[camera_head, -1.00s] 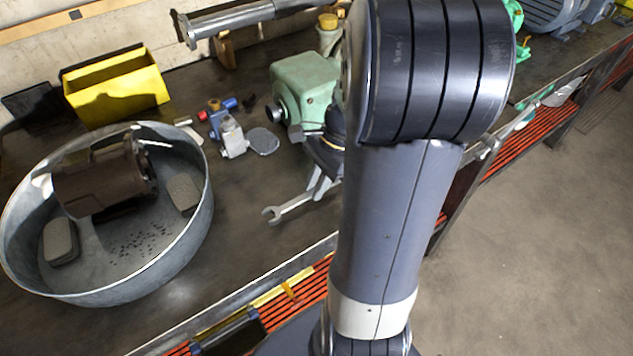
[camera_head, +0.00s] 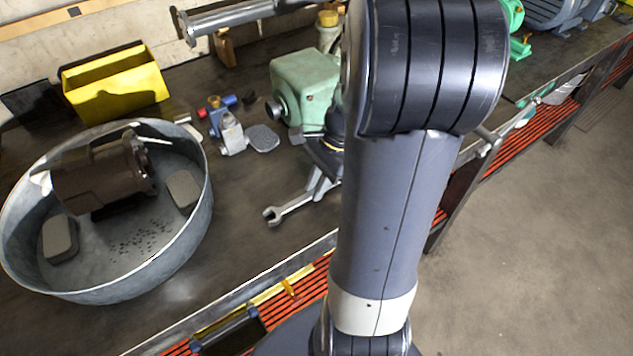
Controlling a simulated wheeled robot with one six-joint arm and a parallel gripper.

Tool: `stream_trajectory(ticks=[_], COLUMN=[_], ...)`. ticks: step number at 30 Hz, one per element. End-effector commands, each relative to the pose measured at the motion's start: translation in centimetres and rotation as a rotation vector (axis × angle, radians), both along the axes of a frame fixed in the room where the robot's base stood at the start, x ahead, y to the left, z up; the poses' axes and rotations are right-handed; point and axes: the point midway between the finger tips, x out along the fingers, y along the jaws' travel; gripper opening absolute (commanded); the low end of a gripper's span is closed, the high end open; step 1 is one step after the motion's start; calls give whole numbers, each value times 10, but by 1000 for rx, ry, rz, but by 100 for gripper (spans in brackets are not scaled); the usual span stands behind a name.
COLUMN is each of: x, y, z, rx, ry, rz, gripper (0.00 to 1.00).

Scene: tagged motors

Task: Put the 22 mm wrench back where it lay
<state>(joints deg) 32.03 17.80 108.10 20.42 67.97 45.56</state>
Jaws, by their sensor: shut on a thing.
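A grey open-ended wrench (camera_head: 290,206) shows near the front edge of the bench, left of my arm. Its open jaw points left, and its right end is hidden by my gripper and arm. No size mark is readable. My gripper (camera_head: 319,186) is partly hidden behind my arm. Its grey fingers are shut on the wrench. I cannot tell whether the wrench touches the bench top or hangs just above it.
A round metal tub (camera_head: 100,285) with a dark motor (camera_head: 100,178) stands at left. A yellow bin (camera_head: 115,90), a small valve part (camera_head: 230,132) and a green pump housing (camera_head: 303,85) stand behind. The bench (camera_head: 225,250) is bare between tub and wrench.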

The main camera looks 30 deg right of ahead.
Motion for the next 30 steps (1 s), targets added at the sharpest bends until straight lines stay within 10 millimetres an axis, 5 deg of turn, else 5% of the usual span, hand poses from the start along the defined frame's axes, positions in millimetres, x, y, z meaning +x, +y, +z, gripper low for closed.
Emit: stream_trajectory(ticks=[8, 9, 18, 30], x=[0, 0, 0, 0], y=[0, 0, 0, -6], z=[-2, -2, -3, 12], rx=[0, 0, 0, -2], ry=[0, 0, 0, -3], rz=[0, 0, 0, -1], gripper=[0, 17, 41, 41])
